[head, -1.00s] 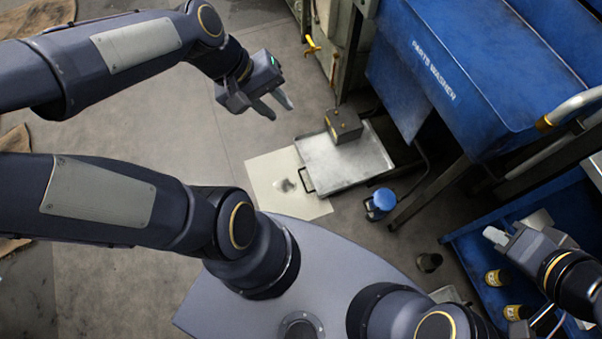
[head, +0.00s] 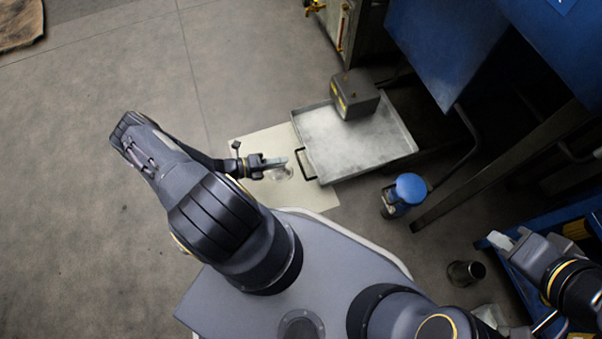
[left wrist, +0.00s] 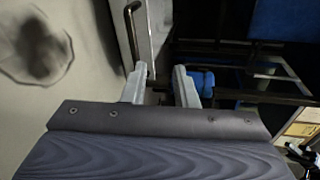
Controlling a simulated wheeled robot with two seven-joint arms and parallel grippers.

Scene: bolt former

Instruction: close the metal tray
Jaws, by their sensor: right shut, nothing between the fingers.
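The metal tray (head: 355,162) is a shallow grey pan low near the floor, pulled out in front of the blue machine. Its dark bar handle (head: 304,164) is on its left edge. The handle also shows at the top of the left wrist view (left wrist: 132,20). My left gripper (head: 285,161) is low, just left of the handle and apart from it. In the left wrist view its two fingers (left wrist: 160,85) are spread with nothing between them. My right gripper (head: 500,240) is shut and empty at the lower right, away from the tray.
A dark box (head: 354,95) sits at the tray's back edge. A pale sheet (head: 250,150) with a dark stain lies on the floor under my left gripper. A blue-topped can (head: 404,195) and a dark cup (head: 466,272) stand to the right. The floor at left is open.

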